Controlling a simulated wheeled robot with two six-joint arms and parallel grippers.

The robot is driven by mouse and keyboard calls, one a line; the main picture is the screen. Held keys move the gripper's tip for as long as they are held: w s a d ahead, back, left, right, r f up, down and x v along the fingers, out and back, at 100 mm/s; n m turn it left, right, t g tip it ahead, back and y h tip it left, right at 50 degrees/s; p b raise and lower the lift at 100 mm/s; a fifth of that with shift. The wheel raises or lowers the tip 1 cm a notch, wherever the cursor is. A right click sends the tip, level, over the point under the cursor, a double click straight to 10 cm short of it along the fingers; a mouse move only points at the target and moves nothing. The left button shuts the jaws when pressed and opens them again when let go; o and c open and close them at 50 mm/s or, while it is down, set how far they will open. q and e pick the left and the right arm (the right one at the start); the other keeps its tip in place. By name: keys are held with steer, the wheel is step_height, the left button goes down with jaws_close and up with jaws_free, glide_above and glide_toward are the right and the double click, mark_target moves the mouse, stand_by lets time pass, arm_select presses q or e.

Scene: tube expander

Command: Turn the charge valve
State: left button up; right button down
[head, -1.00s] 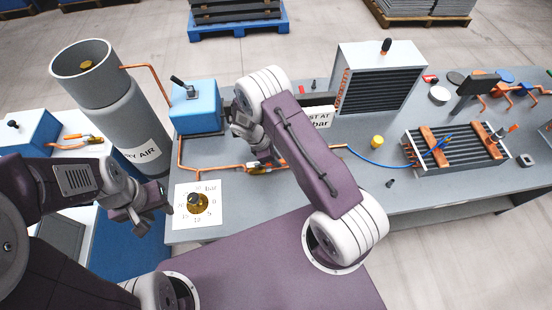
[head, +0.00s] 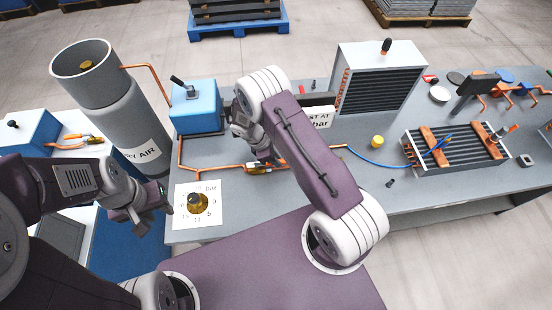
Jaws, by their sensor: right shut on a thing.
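The charge valve (head: 255,169), a brass and orange fitting, sits in the copper pipe on the grey bench, mostly hidden by my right gripper. My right gripper (head: 267,161) reaches down onto it from above and is shut on it; the fingertips are largely hidden by the wrist. A round brass gauge (head: 197,203) with a black centre lies on a white dial card at the bench's front left. My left gripper (head: 152,218) is empty with fingers apart, left of the card and clear of the bench parts.
A grey dry-air cylinder (head: 130,125) and a blue box with a black lever (head: 195,108) stand at the left. A finned unit (head: 380,80) is behind. A yellow cap (head: 377,141), a blue hose and a tube rack (head: 455,147) are to the right.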

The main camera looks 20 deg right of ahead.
steer(key=shift+s, duration=0.1)
steer(key=shift+s+a+m+g+b, duration=0.15)
steer(key=shift+s+m+g+b, duration=0.2)
steer(key=shift+m, duration=0.45)
steer(key=shift+s+a+f+m+g+y+b, duration=0.1)
steer(key=shift+s+a+m+g+y+b, duration=0.1)
steer(key=shift+s+m+b, duration=0.3)
steer(key=shift+s+a+m+g+y+b, duration=0.1)
steer(key=shift+s+a+m+g, duration=0.1)
steer(key=shift+m, duration=0.5)
steer(key=s+a+m, duration=0.1)
steer(key=m, duration=0.1)
steer(key=s+a+m+g+y+b, duration=0.1)
steer(key=m, duration=0.1)
steer(key=shift+m, duration=0.3)
steer(key=a+m+y, duration=0.1)
steer(key=m, duration=0.1)
steer(key=s+a+m+y, duration=0.1)
steer(key=a+m, duration=0.1)
steer(key=shift+g+b, duration=0.35)
steer(key=shift+b, duration=0.05)
steer(key=a+m, duration=0.1)
steer(key=m+y, duration=0.1)
steer(key=m, duration=0.1)
steer(key=shift+s+a, duration=0.1)
steer(key=shift+a, duration=0.3)
steer(key=shift+a+m+y, duration=0.5)
steer(key=shift+a+m, duration=0.15)
steer(key=shift+m, duration=0.55)
